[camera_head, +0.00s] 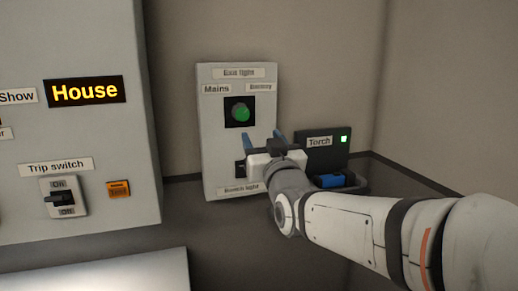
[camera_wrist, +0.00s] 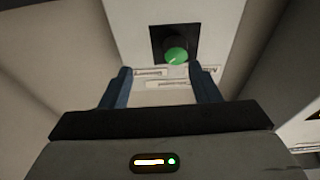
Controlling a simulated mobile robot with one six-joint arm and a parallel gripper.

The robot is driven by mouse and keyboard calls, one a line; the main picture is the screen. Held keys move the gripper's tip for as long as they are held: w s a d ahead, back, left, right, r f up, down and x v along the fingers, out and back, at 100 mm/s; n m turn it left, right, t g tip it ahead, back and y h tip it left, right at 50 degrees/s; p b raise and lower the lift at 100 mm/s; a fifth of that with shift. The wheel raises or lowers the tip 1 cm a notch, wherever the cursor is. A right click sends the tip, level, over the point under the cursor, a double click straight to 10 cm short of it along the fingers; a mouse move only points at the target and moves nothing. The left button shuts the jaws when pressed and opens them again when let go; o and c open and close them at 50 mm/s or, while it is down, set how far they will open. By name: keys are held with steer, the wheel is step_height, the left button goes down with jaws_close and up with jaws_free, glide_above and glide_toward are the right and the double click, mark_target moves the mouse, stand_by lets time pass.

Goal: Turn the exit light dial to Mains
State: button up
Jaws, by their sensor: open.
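The exit light dial (camera_head: 240,112) is a green knob on a black square, in the upper part of a pale panel (camera_head: 211,150) labelled "Exit light". A "Mains" label (camera_head: 216,89) sits above left of it and a "Battery" label (camera_head: 261,87) above right. The dial also shows at the top of the wrist view (camera_wrist: 176,55); I cannot clearly read which way it points. My gripper (camera_head: 264,136) is open and empty, its blue fingers apart from the dial, below and to its right in the head view. It partly hides a lower switch (camera_head: 239,169) above the "Bench light" label.
A dark "Torch" holder (camera_head: 335,160) with a green light and a blue object (camera_head: 331,181) stands right of the panel, close to my arm. A larger panel at left has a trip switch (camera_head: 61,198), an orange button (camera_head: 118,189) and a "House" display (camera_head: 86,91).

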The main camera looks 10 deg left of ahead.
mark_target(242, 115)
steer(key=shift+t+y, duration=0.5)
steer(key=shift+y, duration=0.3)
steer(key=w+a+r, duration=0.1)
steer(key=a, duration=0.1)
steer(key=w+a+r, duration=0.1)
steer(key=w+a, duration=0.1)
steer(key=w+a+r, duration=0.1)
steer(key=w+a, duration=0.1)
steer(key=shift+w+r+p, duration=0.2)
steer(key=shift+r+p, duration=0.1)
steer(key=shift+c, duration=0.2)
